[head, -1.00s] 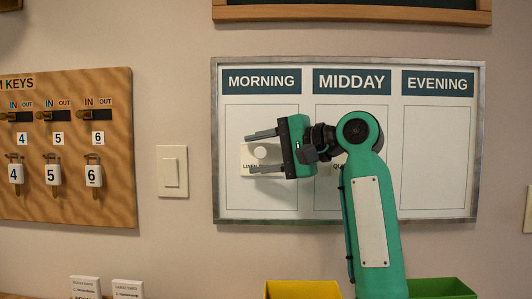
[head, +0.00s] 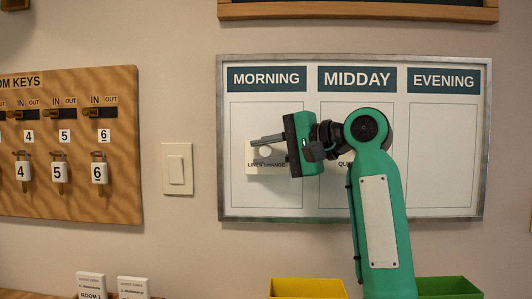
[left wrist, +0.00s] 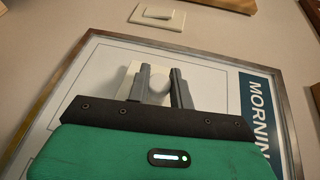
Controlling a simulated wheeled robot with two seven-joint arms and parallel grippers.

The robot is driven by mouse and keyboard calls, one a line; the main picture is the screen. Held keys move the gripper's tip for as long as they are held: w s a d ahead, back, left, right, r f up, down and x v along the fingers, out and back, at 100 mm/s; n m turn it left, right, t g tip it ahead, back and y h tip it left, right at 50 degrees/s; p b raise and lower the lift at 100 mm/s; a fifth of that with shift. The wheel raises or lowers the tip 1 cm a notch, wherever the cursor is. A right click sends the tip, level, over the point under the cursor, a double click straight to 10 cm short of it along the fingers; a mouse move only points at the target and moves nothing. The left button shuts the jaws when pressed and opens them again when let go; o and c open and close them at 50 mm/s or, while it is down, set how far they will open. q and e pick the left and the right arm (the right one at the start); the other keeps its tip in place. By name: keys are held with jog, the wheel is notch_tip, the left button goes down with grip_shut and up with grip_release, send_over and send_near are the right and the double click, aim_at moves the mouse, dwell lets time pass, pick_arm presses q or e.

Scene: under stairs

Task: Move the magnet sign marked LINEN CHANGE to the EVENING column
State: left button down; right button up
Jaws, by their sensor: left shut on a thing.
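The white magnet sign marked LINEN CHANGE (head: 264,169) is on the whiteboard in the MORNING column (head: 265,198), upright, with a round pale knob. It also shows in the left wrist view (left wrist: 129,82). My left gripper (head: 258,142) reaches it from the right, its grey fingers shut on the knob, which shows between the fingers in the left wrist view (left wrist: 161,85). The EVENING column (head: 443,150) at the right is empty. The MIDDAY column (head: 330,198) is partly covered by my left arm. My right gripper is out of view.
Another sign, its text starting "QU" (head: 344,163), shows partly behind my arm in the MIDDAY column. A light switch (head: 177,169) and a wooden key board (head: 70,210) are to the left. Yellow (head: 307,288) and green (head: 448,286) bins stand below the board.

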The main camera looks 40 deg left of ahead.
pick_arm(q)
jog(key=shift+s+d+b, duration=0.7)
jog(key=shift+s+d, duration=0.6)
jog(key=shift+s, duration=0.25)
dwell(0.7)
jog(key=c, duration=1.9)
grip_release()
grip_shut()
